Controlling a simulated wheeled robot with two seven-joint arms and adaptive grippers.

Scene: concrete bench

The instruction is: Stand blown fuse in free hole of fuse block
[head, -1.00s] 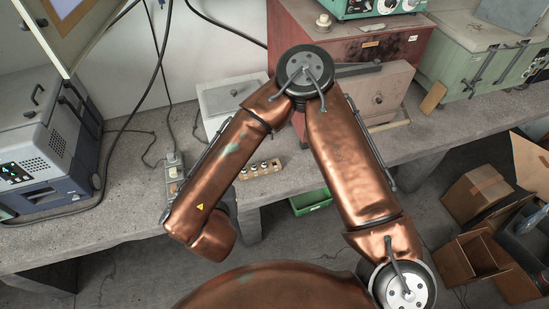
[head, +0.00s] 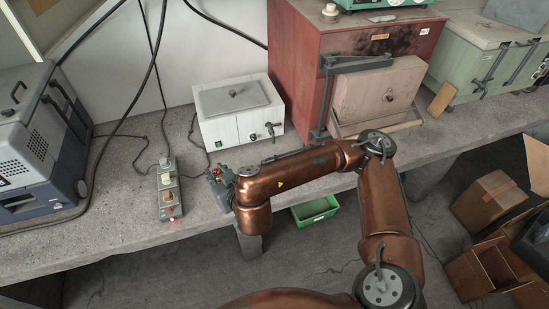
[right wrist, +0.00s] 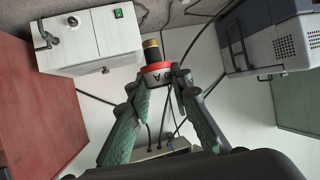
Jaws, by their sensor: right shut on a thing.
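My right gripper (head: 218,184) is above the bench, right of the grey strip, and small in the head view. In the right wrist view its green fingers (right wrist: 160,88) are shut on the fuse (right wrist: 155,58). No fuse block shows clearly now. A tan block with several small upright pieces, seen earlier in front of the white box, is hidden by my right arm; I cannot tell its holes. My left gripper is not in view.
A grey strip (head: 169,192) with cables and a red light lies left of the gripper. The white box (head: 238,112) stands behind, beside the red cabinet (head: 300,70). A blue-grey unit (head: 35,140) stands left. A green bin (head: 314,211) is below the bench edge.

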